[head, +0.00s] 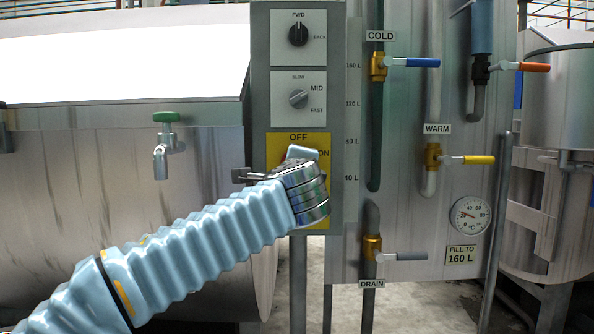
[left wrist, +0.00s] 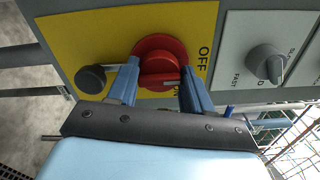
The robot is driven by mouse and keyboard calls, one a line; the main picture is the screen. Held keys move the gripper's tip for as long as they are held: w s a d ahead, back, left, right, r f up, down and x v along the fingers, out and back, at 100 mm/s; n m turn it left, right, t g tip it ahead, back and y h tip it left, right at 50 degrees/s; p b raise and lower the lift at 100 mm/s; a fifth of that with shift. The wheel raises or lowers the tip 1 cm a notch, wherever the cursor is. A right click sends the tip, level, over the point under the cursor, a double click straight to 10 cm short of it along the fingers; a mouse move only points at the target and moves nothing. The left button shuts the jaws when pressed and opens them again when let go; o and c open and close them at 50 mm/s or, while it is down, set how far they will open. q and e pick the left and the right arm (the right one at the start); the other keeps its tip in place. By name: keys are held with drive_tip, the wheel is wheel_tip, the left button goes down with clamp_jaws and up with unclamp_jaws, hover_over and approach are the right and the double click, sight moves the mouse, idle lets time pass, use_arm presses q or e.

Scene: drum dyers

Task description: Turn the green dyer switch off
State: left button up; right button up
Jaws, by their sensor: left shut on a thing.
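The red rotary switch (left wrist: 158,52) sits on a yellow plate (left wrist: 95,30) marked OFF in the left wrist view. My left gripper (left wrist: 160,88) has one finger on each side of the switch's raised grip and is shut on it. A pale mark on the grip lies toward the lower right, near a partly hidden label. My left gripper (head: 302,165) covers most of the plate there and hides the switch. My right gripper is not in view.
A black button (left wrist: 91,78) is close beside the left finger. Above the plate are a MID speed knob (head: 298,98) and a FWD knob (head: 298,34). A green-handled tap (head: 166,130) stands left, and valves with blue, orange and yellow handles stand right.

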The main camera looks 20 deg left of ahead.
use_arm(q)
drive_tip(key=o, duration=1)
drive_tip(key=v, duration=1.3)
drive_tip(key=shift+s, duration=0.35)
